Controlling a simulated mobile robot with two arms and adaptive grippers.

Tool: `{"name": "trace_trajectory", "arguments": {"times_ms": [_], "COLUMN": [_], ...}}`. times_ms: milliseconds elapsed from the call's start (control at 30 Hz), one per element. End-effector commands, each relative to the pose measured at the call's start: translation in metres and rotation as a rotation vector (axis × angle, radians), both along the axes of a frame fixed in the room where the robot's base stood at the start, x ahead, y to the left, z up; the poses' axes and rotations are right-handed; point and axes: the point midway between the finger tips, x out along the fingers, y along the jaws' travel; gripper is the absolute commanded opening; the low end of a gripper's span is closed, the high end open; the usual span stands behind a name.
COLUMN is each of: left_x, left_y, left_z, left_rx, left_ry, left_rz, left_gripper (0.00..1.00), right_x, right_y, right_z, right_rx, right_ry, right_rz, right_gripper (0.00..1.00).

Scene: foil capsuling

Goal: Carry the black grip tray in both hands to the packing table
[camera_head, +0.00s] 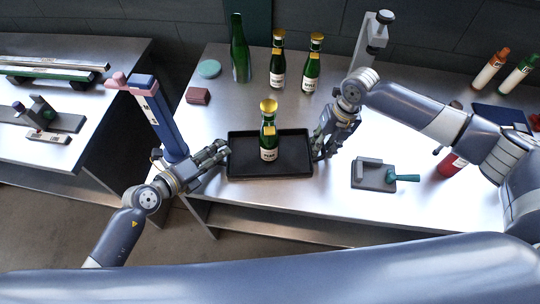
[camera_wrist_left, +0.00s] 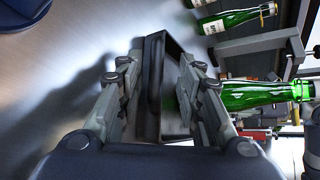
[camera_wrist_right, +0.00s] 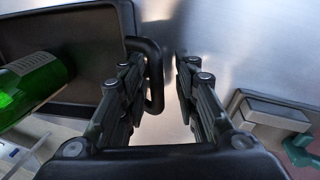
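The black grip tray (camera_head: 295,160) lies on the steel table and carries one upright green bottle (camera_head: 268,140) with a gold top. My left gripper (camera_head: 222,152) is at the tray's left end. In the left wrist view its open fingers (camera_wrist_left: 155,66) stand on either side of the tray's end handle (camera_wrist_left: 154,80). My right gripper (camera_head: 322,145) is at the tray's right end. In the right wrist view its open fingers (camera_wrist_right: 160,65) have the right handle (camera_wrist_right: 155,75) between them, closer to the left finger. I cannot tell whether any finger touches a handle.
Green bottles (camera_head: 277,65) stand behind the tray. A blue post (camera_head: 158,120) rises by my left gripper. A grey block with a teal handle (camera_head: 375,175) lies to the right. A second table (camera_head: 90,80) stands at the left, across a gap, with fixtures on it.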

Motion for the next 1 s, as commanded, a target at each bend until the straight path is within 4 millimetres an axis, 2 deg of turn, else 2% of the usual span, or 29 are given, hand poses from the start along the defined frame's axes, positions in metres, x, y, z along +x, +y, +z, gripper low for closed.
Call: {"name": "trace_trajectory", "arguments": {"times_ms": [400,667,767,1000], "left_x": [-0.042,-0.051,-0.051,-0.051], "left_y": [0.037,0.045,0.046,0.045], "left_z": [0.023,0.029,0.029,0.029], "left_rx": [0.004,0.004,0.004,0.004], "left_ry": [0.002,0.002,0.001,0.0], "left_rz": [0.0,0.0,0.001,0.0], "left_gripper": [0.34,0.34,0.34,0.34], "right_x": [0.0,0.0,0.001,0.001], "right_y": [0.002,0.001,-0.002,-0.01], "right_z": [0.0,0.004,0.016,0.066], "right_rx": [0.003,0.003,0.004,0.003], "right_ry": [0.001,0.0,-0.004,-0.005], "right_rz": [0.002,0.002,0.0,0.001], "right_gripper": [0.3,0.3,0.3,0.3]}}
